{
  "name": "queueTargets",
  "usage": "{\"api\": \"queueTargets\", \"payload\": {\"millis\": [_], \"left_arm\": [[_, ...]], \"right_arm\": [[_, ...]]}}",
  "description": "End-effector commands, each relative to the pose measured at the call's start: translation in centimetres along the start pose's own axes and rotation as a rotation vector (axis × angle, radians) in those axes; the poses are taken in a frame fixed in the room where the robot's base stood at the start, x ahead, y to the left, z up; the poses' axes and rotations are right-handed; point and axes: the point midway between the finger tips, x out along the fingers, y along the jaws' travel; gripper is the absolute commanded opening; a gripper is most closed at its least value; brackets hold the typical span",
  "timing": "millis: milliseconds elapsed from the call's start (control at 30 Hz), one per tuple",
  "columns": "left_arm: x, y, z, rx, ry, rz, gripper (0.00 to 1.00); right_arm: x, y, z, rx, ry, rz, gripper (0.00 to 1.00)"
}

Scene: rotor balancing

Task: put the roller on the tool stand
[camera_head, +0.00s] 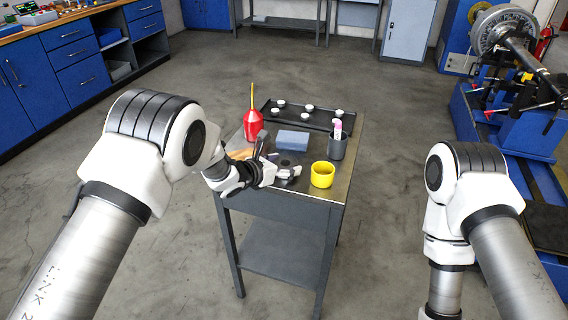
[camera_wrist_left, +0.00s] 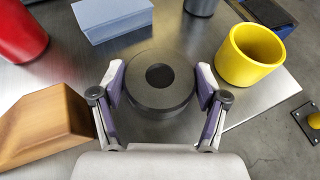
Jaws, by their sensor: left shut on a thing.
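My left gripper (camera_head: 281,164) is over the work table (camera_head: 262,197). It is shut on a dark grey round piece with a hole in its middle (camera_wrist_left: 160,98); one finger pad presses each side of it in the left wrist view. This piece also shows small and partly hidden in the head view (camera_head: 288,161). I cannot tell whether it rests on the tabletop or hangs just above it. No other thing is clearly recognisable as the roller or the tool stand. My right arm reaches down at the right, and its gripper is out of frame.
Close around the left gripper are a red oil can (camera_head: 253,124), a wooden block (camera_wrist_left: 42,122), a blue-grey block (camera_head: 292,140), a yellow cup (camera_head: 322,175) and a dark pen cup (camera_head: 338,147). A dark tray (camera_head: 321,121) with several white pieces lies at the back.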

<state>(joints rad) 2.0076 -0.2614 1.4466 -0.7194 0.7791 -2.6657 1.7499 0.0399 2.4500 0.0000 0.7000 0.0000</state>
Motion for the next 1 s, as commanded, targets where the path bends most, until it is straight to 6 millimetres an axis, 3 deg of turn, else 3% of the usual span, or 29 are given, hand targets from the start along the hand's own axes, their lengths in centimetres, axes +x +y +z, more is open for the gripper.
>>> {"api": "queueTargets", "payload": {"millis": [267,300,700,867,1000], "left_arm": [[0.1,0.0,-0.1,0.001,-0.003,0.001,0.04],[0.0,0.0,-0.1,0.000,0.001,0.000,0.84],[-0.4,0.0,0.1,-0.001,0.001,0.001,0.84],[-3.4,0.1,0.0,-0.002,0.001,0.002,0.84],[-7.2,0.1,-0.1,-0.002,0.001,0.003,0.84]], "right_arm": [[0.5,0.0,0.0,0.000,0.000,0.000,0.00],[0.3,0.0,0.0,0.000,0.000,0.000,0.00],[0.0,0.0,0.0,0.000,0.000,0.000,0.00],[0.5,0.0,0.0,0.000,0.000,0.000,0.00],[0.9,0.0,0.0,0.000,0.000,0.000,0.00]]}}
